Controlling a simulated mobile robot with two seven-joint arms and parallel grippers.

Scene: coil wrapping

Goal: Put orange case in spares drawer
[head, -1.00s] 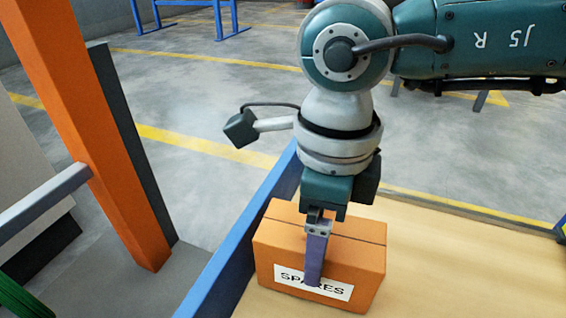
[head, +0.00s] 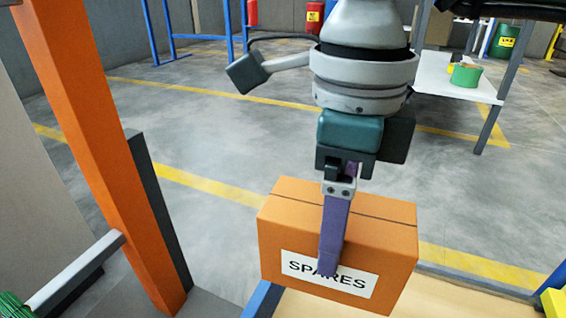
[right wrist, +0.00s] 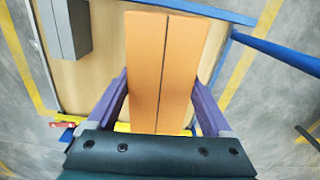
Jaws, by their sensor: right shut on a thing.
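The orange case (head: 390,238) is a box with a white label reading SPARES on its front. My right gripper (head: 332,262) is shut on it, with a purple finger lying over the front face and part of the label. In the right wrist view the case (right wrist: 160,70) sits between both purple fingers. In the head view it hangs over the edge of the tan tabletop, apparently raised. The spares drawer is not identifiable in these frames. My left gripper is not in view.
An orange post (head: 110,190) with a grey upright stands at left. A blue table edge (head: 262,300) runs below the case. A white bench (head: 450,78) with a green bin is at back right. A grey block (right wrist: 62,28) lies on the tabletop.

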